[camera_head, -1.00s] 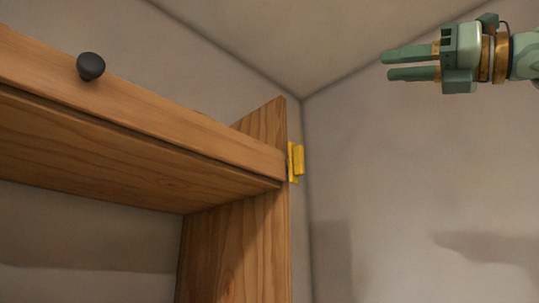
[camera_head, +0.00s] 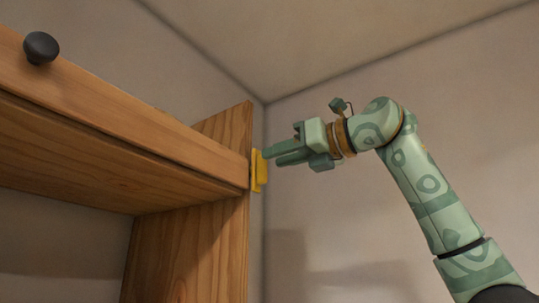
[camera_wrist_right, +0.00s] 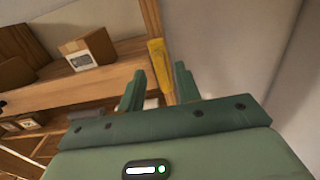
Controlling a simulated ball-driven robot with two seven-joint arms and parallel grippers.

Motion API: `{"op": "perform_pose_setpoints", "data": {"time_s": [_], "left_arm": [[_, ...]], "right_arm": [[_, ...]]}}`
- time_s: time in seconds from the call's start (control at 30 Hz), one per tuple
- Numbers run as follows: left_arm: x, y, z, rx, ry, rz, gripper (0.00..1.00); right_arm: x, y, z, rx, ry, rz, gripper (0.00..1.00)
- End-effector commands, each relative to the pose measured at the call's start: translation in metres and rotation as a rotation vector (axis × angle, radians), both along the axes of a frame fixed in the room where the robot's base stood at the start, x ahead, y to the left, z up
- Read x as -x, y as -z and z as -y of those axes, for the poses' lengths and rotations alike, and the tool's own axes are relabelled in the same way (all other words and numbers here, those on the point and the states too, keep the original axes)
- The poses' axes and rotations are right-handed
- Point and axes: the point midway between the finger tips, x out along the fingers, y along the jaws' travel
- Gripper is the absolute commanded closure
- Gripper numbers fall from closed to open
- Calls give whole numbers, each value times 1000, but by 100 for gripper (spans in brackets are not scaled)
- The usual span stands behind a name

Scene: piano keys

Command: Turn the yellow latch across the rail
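The yellow latch (camera_head: 259,172) sits upright on the outer side of the wooden upright (camera_head: 237,150), at the right end of the wooden rail (camera_head: 130,117). My right gripper (camera_head: 272,156) comes in from the right, its fingertips close to the latch's upper part. In the right wrist view the latch (camera_wrist_right: 157,53) shows ahead, in line with the gap between my right gripper's spread fingers (camera_wrist_right: 160,70). That gripper is open and holds nothing. I cannot tell whether a fingertip touches the latch. My left gripper is out of view.
A black knob (camera_head: 40,47) stands on the rail's front at the upper left. In the right wrist view a cardboard box (camera_wrist_right: 88,50) with a pale label rests on a wooden shelf. The space right of the upright, before the plain wall, is free apart from my arm.

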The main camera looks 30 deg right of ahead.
Motion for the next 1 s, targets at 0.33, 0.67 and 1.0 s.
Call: {"op": "perform_pose_setpoints", "data": {"time_s": [0.33,0.67,1.0], "left_arm": [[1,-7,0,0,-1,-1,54],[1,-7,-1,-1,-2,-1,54],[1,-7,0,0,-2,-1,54]], "right_arm": [[-28,0,-12,-1,-1,0,66],[-28,0,-12,-1,0,0,100],[-28,0,-11,-25,0,-10,100]]}}
